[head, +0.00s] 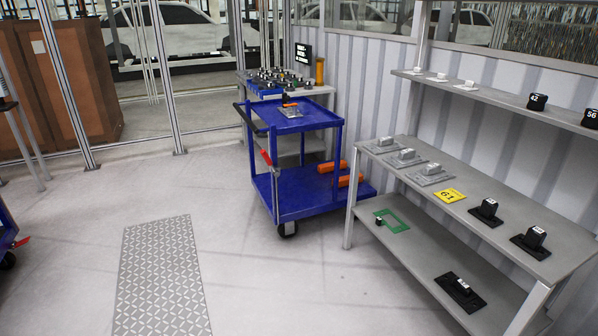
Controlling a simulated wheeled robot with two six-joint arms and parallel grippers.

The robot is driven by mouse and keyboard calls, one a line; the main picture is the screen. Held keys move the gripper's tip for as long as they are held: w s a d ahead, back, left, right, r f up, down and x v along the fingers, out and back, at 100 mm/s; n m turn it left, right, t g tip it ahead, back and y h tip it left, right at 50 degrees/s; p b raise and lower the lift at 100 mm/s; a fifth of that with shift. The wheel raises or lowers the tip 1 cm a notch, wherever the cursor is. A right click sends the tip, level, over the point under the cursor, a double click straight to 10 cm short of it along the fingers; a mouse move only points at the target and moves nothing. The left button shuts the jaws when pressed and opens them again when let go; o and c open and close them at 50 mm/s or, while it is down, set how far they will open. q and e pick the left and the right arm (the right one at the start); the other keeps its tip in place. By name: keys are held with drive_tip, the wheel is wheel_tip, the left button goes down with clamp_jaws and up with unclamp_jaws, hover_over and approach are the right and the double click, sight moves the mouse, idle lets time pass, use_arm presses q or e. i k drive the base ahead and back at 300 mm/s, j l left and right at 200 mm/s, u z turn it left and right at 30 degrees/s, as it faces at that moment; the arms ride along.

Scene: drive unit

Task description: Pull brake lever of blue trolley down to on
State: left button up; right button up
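The blue trolley (297,195) stands in the middle of the head view, with an upper tray and a lower shelf. A black push handle (249,119) sticks out at its left end. A red brake lever (266,158) shows below the handle, at the trolley's left side by the near post. It is small in the picture, and I cannot tell its exact angle. A second blue trolley (4,232) is cut off at the left edge, with a red lever end (21,242) low on it. Neither of my grippers is in view.
A grey workbench (460,208) with small parts and a yellow "61" card (449,195) stands right of the trolley. A cluttered table (305,91) is behind it. Orange cylinders (350,181) lie on the lower shelf. The floor in front, with a patterned metal plate (161,275), is clear.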

sight(263, 152)
drive_tip(key=i+u, duration=0.15)
drive_tip(key=i, duration=0.3)
drive_tip(key=i+l+u, duration=0.15)
drive_tip(key=i, duration=0.35)
drive_tip(key=i+u, duration=0.1)
drive_tip(key=i, duration=0.45)
drive_tip(key=i+l+u, duration=0.1)
drive_tip(key=i, duration=0.45)
drive_tip(key=i+l+u, duration=0.15)
drive_tip(key=i, duration=0.4)
drive_tip(key=i+l+u, duration=0.1)
drive_tip(key=i, duration=0.45)
drive_tip(key=l, duration=0.1)
